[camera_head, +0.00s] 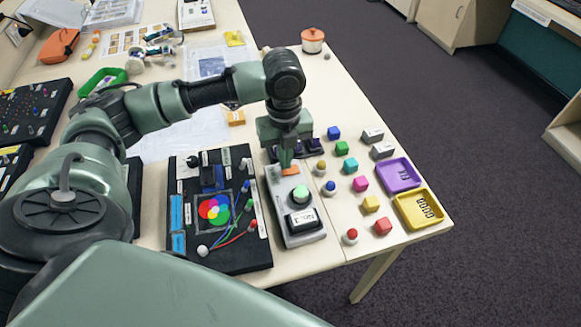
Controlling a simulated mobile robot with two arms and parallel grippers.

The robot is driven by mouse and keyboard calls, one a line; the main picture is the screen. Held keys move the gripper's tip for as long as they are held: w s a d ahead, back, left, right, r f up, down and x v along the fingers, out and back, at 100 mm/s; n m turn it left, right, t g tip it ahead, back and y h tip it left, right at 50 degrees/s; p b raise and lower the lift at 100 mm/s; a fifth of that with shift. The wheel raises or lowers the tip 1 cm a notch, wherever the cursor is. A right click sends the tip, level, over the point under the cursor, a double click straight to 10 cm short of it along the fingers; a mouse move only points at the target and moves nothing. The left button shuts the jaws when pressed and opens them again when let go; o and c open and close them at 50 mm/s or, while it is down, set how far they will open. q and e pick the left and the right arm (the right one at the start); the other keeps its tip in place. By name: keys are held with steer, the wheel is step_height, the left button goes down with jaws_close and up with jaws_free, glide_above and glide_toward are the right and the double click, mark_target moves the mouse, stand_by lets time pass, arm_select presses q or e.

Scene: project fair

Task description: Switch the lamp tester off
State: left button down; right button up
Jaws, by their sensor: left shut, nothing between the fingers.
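The lamp tester is a long grey box (280,205) near the front of the table. My left gripper (287,164) is shut and empty, pointing down right at the orange part. I cannot tell whether it touches. The gripper hides some of the far end. My right gripper is not in view.
A black board with coloured discs and wires (255,254) lies left of the tester. A purple tray (414,173) and a yellow tray (437,215) lie at the right edge.

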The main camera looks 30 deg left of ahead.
arm_select(q)
steer(key=shift+f, duration=0.65)
step_height(320, 180, up, 7)
steer(key=p, duration=0.8)
steer(key=shift+r+p, duration=0.1)
steer(key=shift+p, duration=0.3)
stand_by(0.4)
